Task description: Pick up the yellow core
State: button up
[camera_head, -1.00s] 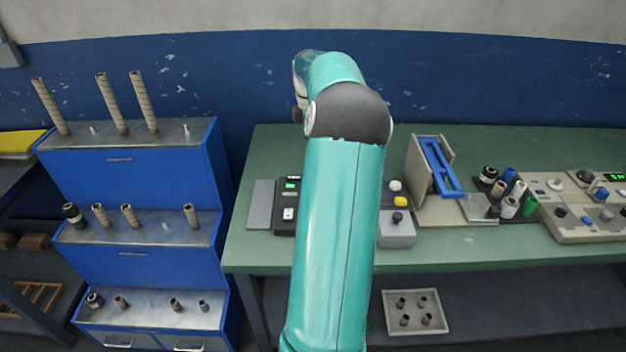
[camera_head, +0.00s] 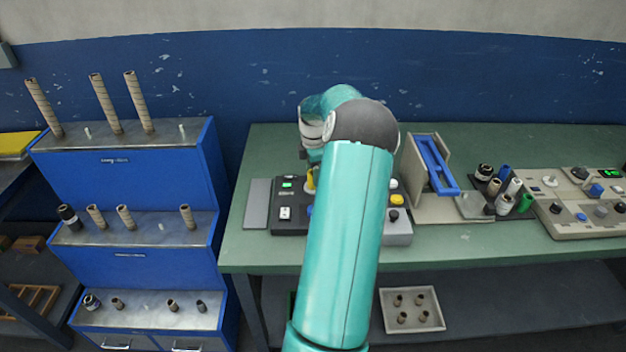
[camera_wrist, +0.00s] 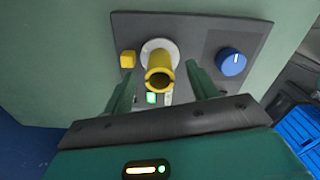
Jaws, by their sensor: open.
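The yellow core (camera_wrist: 160,72) is a hollow tube standing on a pale round base on a dark control panel (camera_wrist: 205,28) in the wrist view. In the head view only a small part of the yellow core (camera_head: 310,181) shows beside my arm. My gripper (camera_wrist: 160,85) is open. Its two green fingers point toward the panel, one on each side of the core, with visible gaps to it. Whether the fingers reach level with the core's lower part is hard to tell. In the head view my arm hides the gripper.
A yellow button (camera_wrist: 127,59) and a blue knob (camera_wrist: 232,61) flank the core on the panel. On the green bench (camera_head: 560,145) stand a blue-framed holder (camera_head: 436,165) and several small rolls. A blue stepped rack (camera_head: 130,175) with brown cores stands at left.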

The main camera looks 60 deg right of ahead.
jog(key=shift+f, duration=0.95)
jog(key=c, duration=1.1)
jog(key=shift+r, duration=0.1)
